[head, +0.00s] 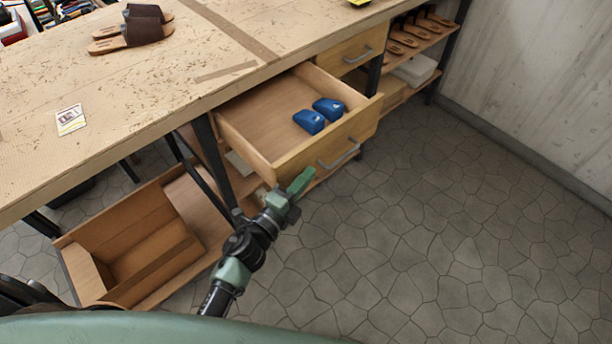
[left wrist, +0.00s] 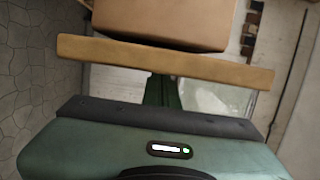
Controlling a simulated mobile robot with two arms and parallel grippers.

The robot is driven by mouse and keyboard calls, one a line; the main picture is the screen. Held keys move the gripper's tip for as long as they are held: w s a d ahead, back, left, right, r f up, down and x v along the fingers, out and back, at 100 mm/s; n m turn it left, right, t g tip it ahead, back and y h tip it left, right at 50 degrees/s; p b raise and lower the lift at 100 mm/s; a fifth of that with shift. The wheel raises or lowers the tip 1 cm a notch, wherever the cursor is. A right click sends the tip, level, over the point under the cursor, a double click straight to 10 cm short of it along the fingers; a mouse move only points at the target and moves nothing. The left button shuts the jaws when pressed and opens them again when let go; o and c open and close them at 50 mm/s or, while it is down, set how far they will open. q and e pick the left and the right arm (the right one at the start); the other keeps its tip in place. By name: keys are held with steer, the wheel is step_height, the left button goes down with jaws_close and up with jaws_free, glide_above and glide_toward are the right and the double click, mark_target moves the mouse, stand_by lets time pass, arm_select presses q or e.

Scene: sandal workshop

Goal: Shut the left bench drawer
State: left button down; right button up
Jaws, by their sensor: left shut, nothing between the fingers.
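The left bench drawer is pulled out under the workbench; its wooden front (head: 328,146) carries a metal handle (head: 339,154). Two blue objects (head: 309,121) lie inside it. My left gripper (head: 301,181) is shut and empty, just in front of the drawer front, near its left end and below the handle. I cannot tell if it touches the wood. In the left wrist view, a wooden panel edge (left wrist: 165,60), likely the drawer front, crosses close ahead of my gripper's fingers (left wrist: 162,92), which the panel partly hides. My right gripper is out of view.
The workbench top (head: 190,75) holds brown sandals (head: 133,32) and a small card (head: 70,119). Another drawer (head: 351,51) farther along is closed. An open wooden box (head: 128,245) sits low at the left. The stone floor (head: 430,230) at the right is clear.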

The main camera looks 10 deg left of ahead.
mark_target(245, 133)
arm_select(q)
steer(key=w+a, duration=0.2)
steer(key=a, duration=0.1)
steer(key=w+a+b, duration=0.1)
steer(key=w+a, duration=0.2)
steer(key=a, duration=0.1)
steer(key=w+a+b, duration=0.1)
steer(key=w+a, duration=0.1)
steer(key=a, duration=0.2)
steer(key=shift+w+f, duration=0.1)
steer(key=shift+w, duration=0.3)
steer(key=w+a+b, duration=0.1)
steer(key=w+a, duration=0.1)
steer(key=a, duration=0.1)
steer(key=w+a+b, duration=0.2)
steer(key=w+a, duration=0.1)
steer(key=a, duration=0.1)
steer(key=w+a+b, duration=0.2)
steer(key=w+a, duration=0.1)
steer(key=shift+a, duration=0.4)
steer(key=shift+w+a+b, duration=0.2)
steer(key=shift+a+b, duration=0.15)
steer(key=shift+a+r, duration=0.1)
steer(key=shift+r, duration=0.15)
